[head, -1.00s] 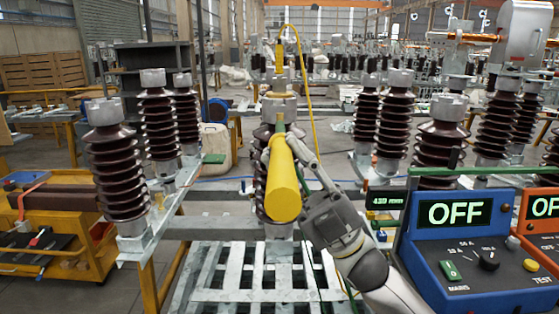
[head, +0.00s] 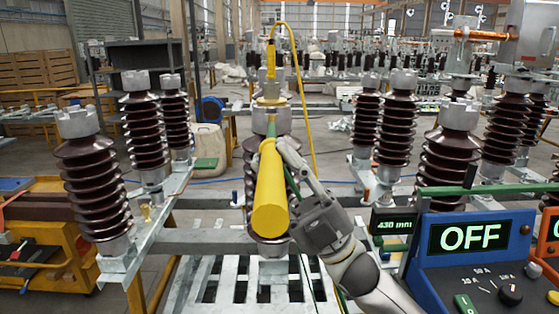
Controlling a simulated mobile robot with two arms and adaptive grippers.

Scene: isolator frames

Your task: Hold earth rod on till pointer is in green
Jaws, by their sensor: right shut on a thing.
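The earth rod (head: 270,195) is a thick yellow rod, seen strongly foreshortened, pointing away from me in the middle of the head view. My right gripper (head: 283,152) is shut on it from the right side. The rod's far end meets the area of a grey metal cap (head: 270,118) on the middle brown insulator (head: 250,160); whether it touches cannot be told. A yellow clamp (head: 271,60) with a yellow cable stands above that cap. I see no pointer or green zone. My left gripper is not in view.
A blue test box (head: 425,250) reading OFF stands at right, beside a small display (head: 393,224) reading 430 mm. Brown ribbed insulators (head: 92,190) stand left and right. A yellow cart (head: 50,250) is at left. A slatted metal frame (head: 205,285) lies below.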

